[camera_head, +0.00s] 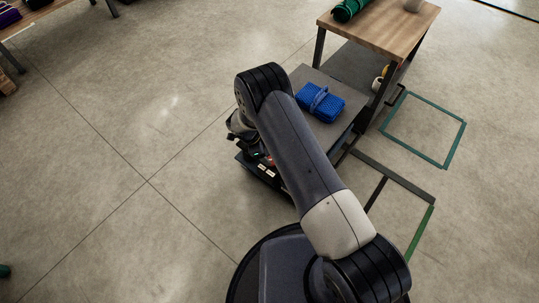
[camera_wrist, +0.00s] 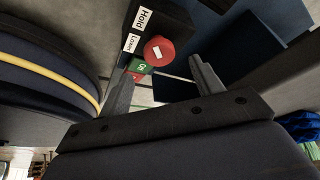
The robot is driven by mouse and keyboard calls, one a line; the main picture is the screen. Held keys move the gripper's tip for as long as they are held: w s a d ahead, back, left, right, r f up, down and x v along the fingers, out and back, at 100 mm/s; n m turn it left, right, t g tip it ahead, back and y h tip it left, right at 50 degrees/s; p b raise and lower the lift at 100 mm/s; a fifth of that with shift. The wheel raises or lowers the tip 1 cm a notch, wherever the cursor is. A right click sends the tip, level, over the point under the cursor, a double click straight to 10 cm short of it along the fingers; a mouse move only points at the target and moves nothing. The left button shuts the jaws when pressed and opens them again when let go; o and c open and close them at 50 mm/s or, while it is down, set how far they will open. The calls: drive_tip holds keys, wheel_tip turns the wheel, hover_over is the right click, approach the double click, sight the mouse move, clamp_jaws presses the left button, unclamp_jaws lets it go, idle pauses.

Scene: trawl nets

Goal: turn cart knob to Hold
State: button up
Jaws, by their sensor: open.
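The dark cart panel (camera_head: 262,170) is at the cart's near end in the head view, with small white labels and red and green spots. In the wrist view, a round red knob (camera_wrist: 159,50) with a white mark sits beside the "Lower" label (camera_wrist: 131,43) and the "Hold" label (camera_wrist: 143,18). A green part (camera_wrist: 140,67) with a white sign is just below the knob. My gripper (camera_wrist: 163,78) is open and empty, its fingers apart with the knob beyond and between them. In the head view my arm largely hides the gripper. The knob's exact setting is unclear.
A blue net bundle (camera_head: 320,102) lies on the cart's grey top (camera_head: 325,134). A wooden-topped table (camera_head: 385,25) with a green roll (camera_head: 348,10) stands behind. Green floor markings (camera_head: 447,160) lie to the right.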

drive_tip(key=p+v, duration=0.1)
drive_tip(key=v, duration=0.4)
drive_tip(key=shift+r, duration=0.25)
drive_tip(key=b+x, duration=0.3)
drive_tip(key=x, duration=0.8)
drive_tip(key=shift+a, duration=0.15)
drive_tip(key=shift+n, duration=0.3)
drive_tip(key=shift+r, duration=0.1)
